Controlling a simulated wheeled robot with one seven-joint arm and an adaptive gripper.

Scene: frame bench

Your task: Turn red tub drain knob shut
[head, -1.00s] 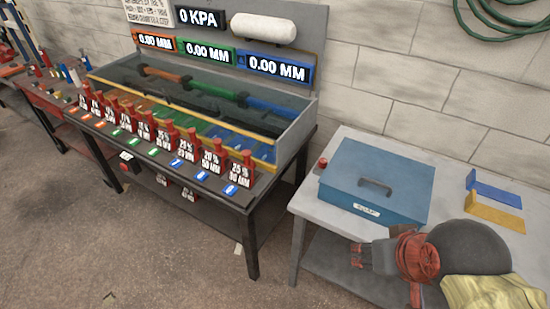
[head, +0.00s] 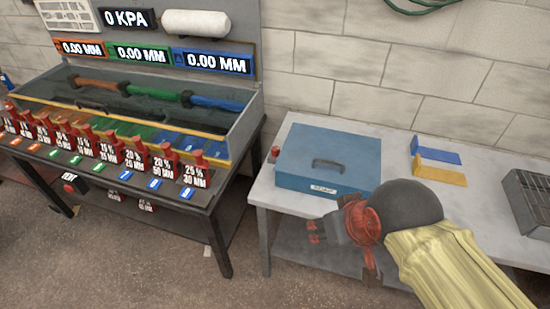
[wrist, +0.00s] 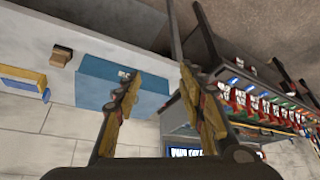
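A small red knob (head: 275,151) stands at the left edge of the white table, beside the blue box, in the head view. A round red knob or button (head: 69,187) also shows on the front of the dark bench. I cannot tell which one is the drain knob. The grey tub (head: 240,132) sits on the bench, with coloured bars inside. My gripper (head: 314,231) is in front of the white table, below the blue box and apart from both knobs. In the wrist view my gripper (wrist: 160,76) has its two fingers spread, with nothing between them.
The blue box (head: 330,160) with a handle lies on the white table (head: 400,150). Blue and yellow brackets (head: 440,165) and a grey wire rack (head: 530,200) are to its right. A gap of floor (head: 235,225) separates bench and table.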

